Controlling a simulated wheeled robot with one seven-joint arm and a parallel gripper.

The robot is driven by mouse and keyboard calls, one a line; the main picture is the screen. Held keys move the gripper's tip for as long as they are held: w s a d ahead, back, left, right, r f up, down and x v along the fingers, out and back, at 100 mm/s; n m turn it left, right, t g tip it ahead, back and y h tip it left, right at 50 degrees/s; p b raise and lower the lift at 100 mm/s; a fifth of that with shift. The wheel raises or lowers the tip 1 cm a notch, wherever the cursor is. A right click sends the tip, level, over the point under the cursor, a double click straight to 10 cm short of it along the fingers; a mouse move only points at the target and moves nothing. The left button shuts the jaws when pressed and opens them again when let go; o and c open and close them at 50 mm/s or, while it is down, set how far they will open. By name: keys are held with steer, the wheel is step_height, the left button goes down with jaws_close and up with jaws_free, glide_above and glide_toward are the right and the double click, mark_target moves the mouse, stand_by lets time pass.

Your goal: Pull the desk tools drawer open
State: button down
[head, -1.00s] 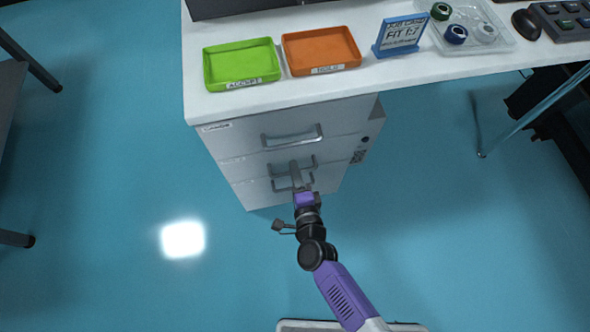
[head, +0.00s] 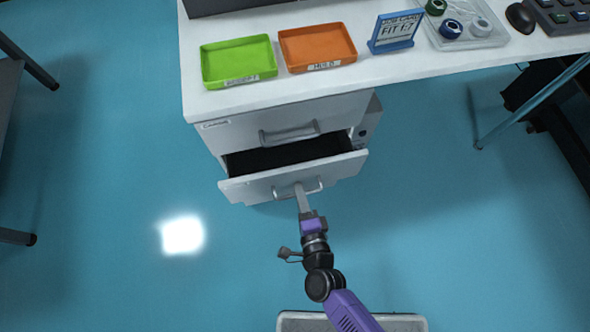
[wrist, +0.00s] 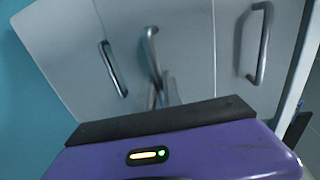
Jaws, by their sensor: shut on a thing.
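The white drawer unit under the desk has a middle drawer (head: 245,188) that stands well open, its dark inside showing behind the front panel. My gripper (head: 299,189) is shut on that drawer's metal handle (head: 315,189). In the wrist view my gripper (wrist: 160,92) meets the middle handle (wrist: 151,48) of three. The top drawer (head: 245,133) is closed, with its handle (head: 290,134) free. The bottom drawer is hidden behind the open one in the head view. I cannot read any drawer label.
On the white desk (head: 205,104) above are a green tray (head: 238,60), an orange tray (head: 317,46), a blue-framed sign (head: 396,32) and a clear tray of rolls (head: 490,38). The blue floor in front is clear. A table leg (head: 530,100) stands to the right.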

steer(key=f+b+v, duration=0.1)
steer(key=f+v, duration=0.1)
steer(key=v, duration=1)
steer(key=s+f+v, duration=0.1)
steer(key=f+v, duration=0.1)
steer(key=v, duration=1)
steer(key=shift+s+d+f+b, duration=0.15)
steer(key=shift+s+f+b, duration=0.1)
steer(key=shift+f+b, duration=0.1)
steer(key=c, duration=1.5)
jaws_free()
steer(key=shift+r, duration=0.1)
steer(key=v, duration=0.7)
steer(key=shift+s, duration=0.4)
steer(key=shift+d, duration=0.1)
